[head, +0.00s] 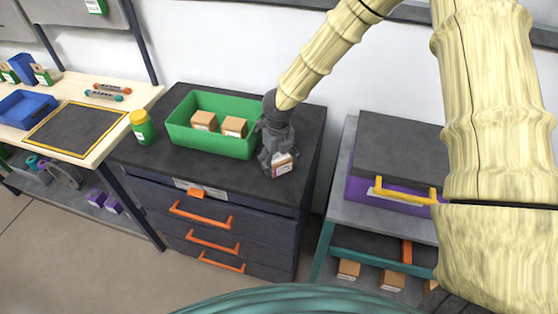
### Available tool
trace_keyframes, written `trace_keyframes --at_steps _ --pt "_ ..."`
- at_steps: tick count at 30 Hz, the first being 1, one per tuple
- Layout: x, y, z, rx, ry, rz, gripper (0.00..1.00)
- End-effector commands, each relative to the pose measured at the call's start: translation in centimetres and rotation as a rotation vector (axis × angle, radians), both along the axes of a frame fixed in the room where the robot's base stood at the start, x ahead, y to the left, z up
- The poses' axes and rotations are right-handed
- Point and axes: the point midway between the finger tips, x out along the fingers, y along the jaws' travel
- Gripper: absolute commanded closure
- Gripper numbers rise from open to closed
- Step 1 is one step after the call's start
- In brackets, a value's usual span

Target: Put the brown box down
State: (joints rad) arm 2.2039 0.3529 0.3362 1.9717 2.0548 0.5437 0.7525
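A small brown box (282,168) with a white and purple label shows at the lower end of my gripper (276,156). The dark gripper's fingers are closed around its upper part and hide some of it. The box is over the dark top of the drawer cabinet (180,163), to the right of the green bin (212,146). I cannot tell whether its underside touches the cabinet top. Two other brown boxes, a left one (204,121) and a right one (235,127), sit inside the green bin.
A green bottle with a yellow cap (143,127) stands left of the bin. A wooden workbench (130,92) with a blue tray (28,109) is at the left. A purple drawer unit (380,190) stands at the right. The cabinet top's front strip is clear.

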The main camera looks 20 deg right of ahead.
Motion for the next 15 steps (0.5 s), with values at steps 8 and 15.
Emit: trace_keyframes --at_steps 8,15 --pt "-0.01 -0.02 0.04 0.0 0.0 0.0 0.12" --pt "0.04 -0.02 0.52 0.0 -0.001 0.0 0.12"
